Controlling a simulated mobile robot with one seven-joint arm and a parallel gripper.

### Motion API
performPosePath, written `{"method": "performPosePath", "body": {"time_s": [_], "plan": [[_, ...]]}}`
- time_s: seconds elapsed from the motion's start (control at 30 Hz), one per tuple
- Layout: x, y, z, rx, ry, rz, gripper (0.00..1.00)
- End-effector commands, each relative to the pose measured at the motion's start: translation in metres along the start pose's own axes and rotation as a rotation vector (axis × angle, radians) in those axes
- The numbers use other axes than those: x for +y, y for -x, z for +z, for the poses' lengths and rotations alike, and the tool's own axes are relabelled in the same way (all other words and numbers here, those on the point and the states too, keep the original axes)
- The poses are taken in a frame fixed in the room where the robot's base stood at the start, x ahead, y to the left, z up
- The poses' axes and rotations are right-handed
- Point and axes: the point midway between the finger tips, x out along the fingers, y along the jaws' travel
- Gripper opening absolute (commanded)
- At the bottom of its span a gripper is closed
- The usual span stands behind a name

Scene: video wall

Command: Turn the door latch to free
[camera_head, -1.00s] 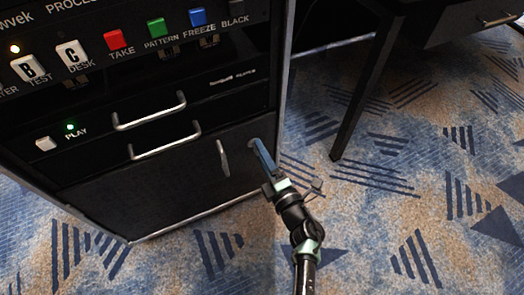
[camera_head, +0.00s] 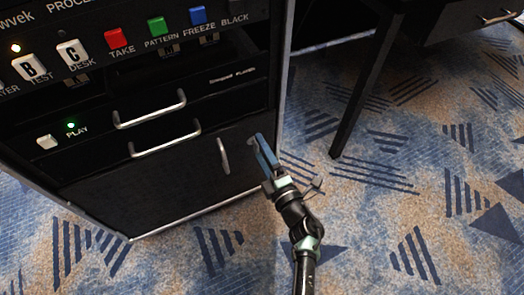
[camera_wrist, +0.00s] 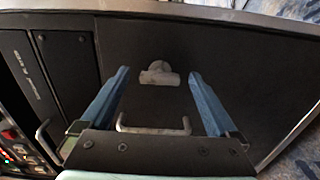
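The door (camera_head: 140,195) is the dark lower panel of the cabinet, and it looks shut. Its grey latch (camera_wrist: 158,73) is a small knob with a short crossbar, near the top of the wrist view. The crossbar lies nearly level in that view. In the head view the latch (camera_head: 251,142) is small and partly hidden by a finger. My gripper (camera_wrist: 158,76) is open, with its two blue fingers wide apart on either side of the latch. Clear gaps show between each finger and the latch. Nothing is held.
A vertical pull handle (camera_head: 223,156) stands left of the latch; it also shows between the fingers in the wrist view (camera_wrist: 153,128). Drawer handles (camera_head: 150,110) and lit buttons are above. A dark table leg (camera_head: 352,105) stands to the right. The carpet right of the cabinet is open.

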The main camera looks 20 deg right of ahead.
Motion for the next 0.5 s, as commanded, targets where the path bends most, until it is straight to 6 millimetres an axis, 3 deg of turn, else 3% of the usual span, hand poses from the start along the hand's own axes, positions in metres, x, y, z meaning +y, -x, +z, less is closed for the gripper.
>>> {"method": "performPosePath", "body": {"time_s": [0.27,0.5], "plan": [[0.001,0.004,0.0,0.0,0.001,-0.001,0.95],[0.002,0.046,0.0,-0.002,-0.001,-0.005,0.95]]}}
